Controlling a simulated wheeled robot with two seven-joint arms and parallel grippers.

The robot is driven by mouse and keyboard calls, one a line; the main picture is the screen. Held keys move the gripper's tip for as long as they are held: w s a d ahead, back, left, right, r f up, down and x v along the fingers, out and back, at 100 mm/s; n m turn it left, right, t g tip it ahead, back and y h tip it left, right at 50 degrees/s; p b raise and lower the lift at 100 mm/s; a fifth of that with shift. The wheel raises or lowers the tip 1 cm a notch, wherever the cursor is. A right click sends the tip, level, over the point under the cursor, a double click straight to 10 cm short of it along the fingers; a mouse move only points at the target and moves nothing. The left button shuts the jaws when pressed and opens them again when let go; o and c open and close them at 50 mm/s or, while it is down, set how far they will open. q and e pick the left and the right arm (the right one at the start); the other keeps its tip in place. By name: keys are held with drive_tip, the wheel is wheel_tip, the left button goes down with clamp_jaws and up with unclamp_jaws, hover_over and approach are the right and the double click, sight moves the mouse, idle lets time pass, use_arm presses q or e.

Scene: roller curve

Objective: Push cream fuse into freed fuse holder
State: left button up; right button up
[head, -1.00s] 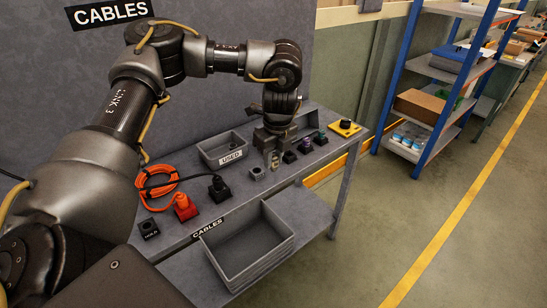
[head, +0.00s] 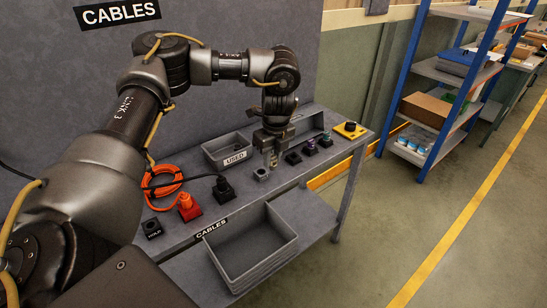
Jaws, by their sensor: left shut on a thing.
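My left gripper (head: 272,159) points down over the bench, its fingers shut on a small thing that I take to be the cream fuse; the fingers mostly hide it. A grey fuse holder (head: 261,175) with a dark opening stands on the bench just left of and below the fingertips. From this angle I cannot tell whether the fuse touches the holder. Several dark holders stand in a row to the right, among them one with a purple top (head: 310,146) and one with a green top (head: 325,139). My right gripper is not in view.
A grey USED bin (head: 222,143) stands behind the gripper. An orange cable coil (head: 161,184), a red plug block (head: 189,207), a black plug (head: 223,188) and a HOLD block (head: 152,228) lie left. A yellow-based button (head: 350,130) is far right. An empty grey tray (head: 250,247) sits in front, lower.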

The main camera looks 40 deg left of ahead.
use_arm(q)
drive_tip(key=w+a+f+b, duration=0.1)
drive_tip(key=w+a+f, duration=0.3)
drive_tip(key=a, duration=0.4)
drive_tip(key=shift+w+a+f, duration=0.15)
drive_tip(key=shift+w+f, duration=0.15)
drive_tip(key=shift+f, duration=0.4)
idle(1.2)
